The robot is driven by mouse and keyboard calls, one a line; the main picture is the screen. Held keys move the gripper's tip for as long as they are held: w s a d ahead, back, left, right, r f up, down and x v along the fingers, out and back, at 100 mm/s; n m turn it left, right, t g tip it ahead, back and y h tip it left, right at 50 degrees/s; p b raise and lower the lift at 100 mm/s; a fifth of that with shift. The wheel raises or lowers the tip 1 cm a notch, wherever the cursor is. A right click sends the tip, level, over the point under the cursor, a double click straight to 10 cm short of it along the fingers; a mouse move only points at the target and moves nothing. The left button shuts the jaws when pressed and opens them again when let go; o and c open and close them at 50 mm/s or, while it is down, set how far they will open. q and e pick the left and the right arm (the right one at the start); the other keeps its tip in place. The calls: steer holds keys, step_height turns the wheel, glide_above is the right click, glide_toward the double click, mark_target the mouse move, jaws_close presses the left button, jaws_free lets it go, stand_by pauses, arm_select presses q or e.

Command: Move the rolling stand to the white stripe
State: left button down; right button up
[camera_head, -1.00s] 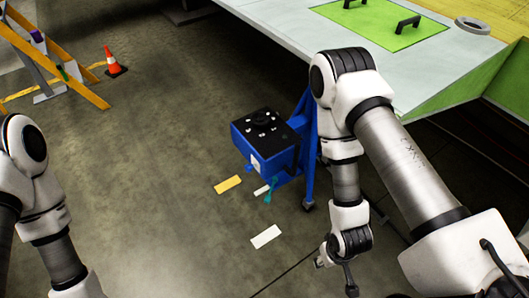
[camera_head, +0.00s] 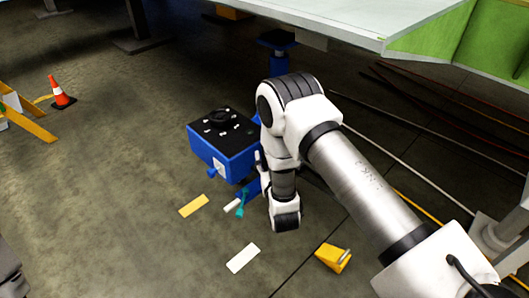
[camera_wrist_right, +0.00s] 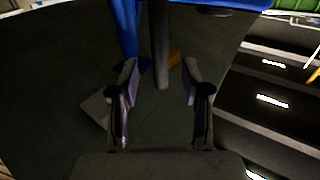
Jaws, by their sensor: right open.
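The rolling stand (camera_head: 238,162), a blue box with a black button panel on top, stands on the floor left of my right arm. A white stripe (camera_head: 243,258) lies on the floor in front of it. A shorter white stripe (camera_head: 233,204) lies close to its base, partly behind a teal part. In the right wrist view my right gripper (camera_wrist_right: 160,68) is open. A dark upright post (camera_wrist_right: 161,40) shows between its fingers, with a blue leg (camera_wrist_right: 128,28) beside it; I see no grip on either. The head view hides this gripper. My left gripper is out of view.
A yellow wedge (camera_head: 333,258) is on the floor at the lower right. An orange cone (camera_head: 61,93) and a yellow frame (camera_head: 30,122) stand at the left.

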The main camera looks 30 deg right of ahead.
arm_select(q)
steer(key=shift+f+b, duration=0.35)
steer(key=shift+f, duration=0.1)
arm_select(e)
steer(key=x, duration=0.6)
jaws_close()
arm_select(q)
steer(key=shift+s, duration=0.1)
arm_select(e)
steer(key=shift+s+f, duration=0.1)
steer(key=shift+s, duration=0.05)
